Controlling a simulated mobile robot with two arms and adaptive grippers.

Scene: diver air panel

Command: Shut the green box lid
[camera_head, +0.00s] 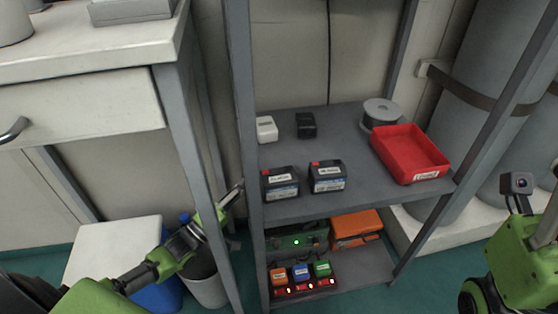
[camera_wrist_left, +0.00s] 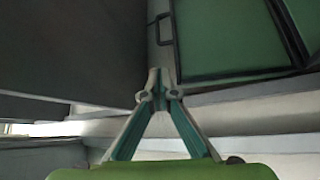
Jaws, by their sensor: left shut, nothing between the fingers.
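A green box (camera_head: 310,239) with a small lit green light sits on the lower shelf, partly hidden under the shelf above. I cannot tell how its lid stands in the head view. In the left wrist view, a green panel with dark edges (camera_wrist_left: 225,38) fills the upper right, with a dark handle (camera_wrist_left: 160,29) at its left; it may be part of this box. My left gripper (camera_head: 236,190) is by the rack's left front post, to the left of the box. Its fingertips (camera_wrist_left: 158,78) are together and empty. My right arm is at the lower right; its fingers are out of view.
An orange case (camera_head: 355,229) stands right of the green box. Small orange, blue and green units (camera_head: 301,272) with red switches sit before it. The middle shelf (camera_head: 345,203) overhangs them and holds batteries and a red tray (camera_head: 408,153). A bin (camera_head: 207,285) stands left of the rack.

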